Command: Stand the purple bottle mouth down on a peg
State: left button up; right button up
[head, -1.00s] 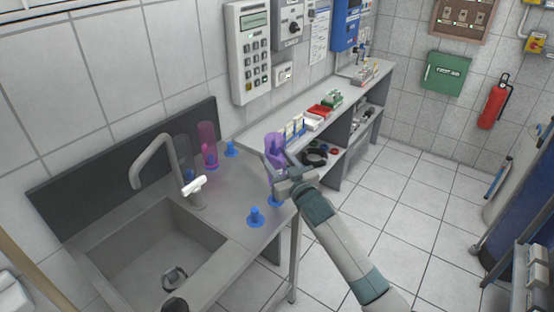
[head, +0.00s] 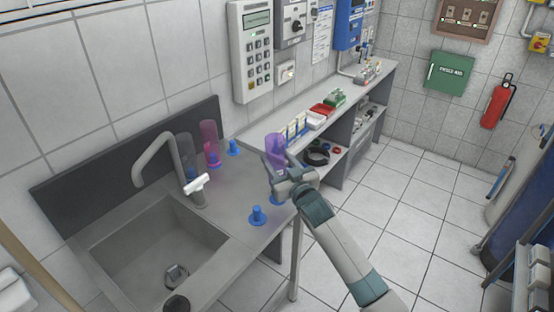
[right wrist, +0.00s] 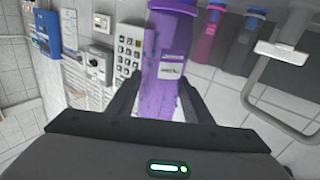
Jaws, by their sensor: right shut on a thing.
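The purple bottle (head: 275,147) is see-through and upright in the head view. My right gripper (head: 281,168) is shut on it. In the right wrist view the bottle (right wrist: 168,62) stands between the fingers, its darker purple collar at the top edge. That view is upside down, so the collar end points down. A blue peg (head: 275,199) shows partly below my right gripper. The gripper hides the bottle's lower end, so I cannot tell whether it touches the peg. Two other blue pegs are bare, one at the back (head: 233,147) and one in front (head: 257,215). My left gripper is not in view.
The sink (head: 155,250) lies to the left. A shelf bench with racks and boxes (head: 320,111) runs behind the bottle.

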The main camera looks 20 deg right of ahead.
aim_at(277, 170)
jog(key=shift+f, duration=0.35)
dwell(0.3)
jog(key=shift+f+b, duration=0.55)
jog(key=shift+f, duration=0.2)
jog(key=shift+f, duration=0.15)
jog(key=shift+f+b, duration=0.65)
jog(key=shift+f, duration=0.2)
jog(key=shift+f, duration=0.2)
dwell(0.3)
jog(key=shift+f+b, duration=0.35)
jog(key=shift+f, duration=0.1)
jog(key=shift+f, duration=0.4)
dwell(0.8)
